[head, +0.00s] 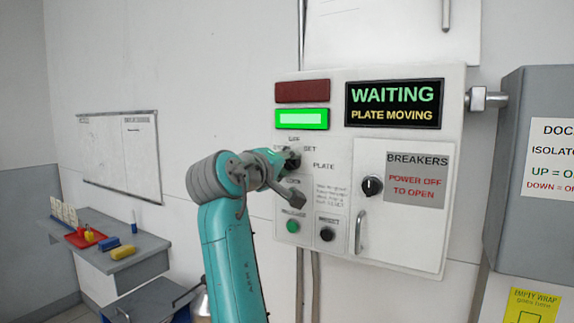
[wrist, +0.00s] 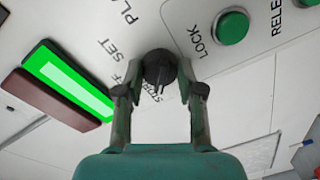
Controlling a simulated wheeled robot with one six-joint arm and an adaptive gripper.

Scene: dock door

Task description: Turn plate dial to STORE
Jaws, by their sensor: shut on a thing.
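The plate dial (wrist: 159,66) is a black round knob on the white control panel (head: 335,80). In the wrist view it sits between my gripper's two fingers (wrist: 160,91), which are shut on it. Labels SET, OFF and STORE surround it; STORE is partly hidden on the side toward my gripper. A pale mark on the knob seems to face STORE, but I cannot tell its exact setting. In the head view my gripper (head: 290,163) is at the dial and covers most of it. The panel display (head: 394,104) reads WAITING, PLATE MOVING.
A green lamp (head: 302,119) is lit below a dark red lamp (head: 302,92). A breaker door with a knob (head: 372,186) and handle (head: 360,231) is at right. A bench (head: 140,258) stands left.

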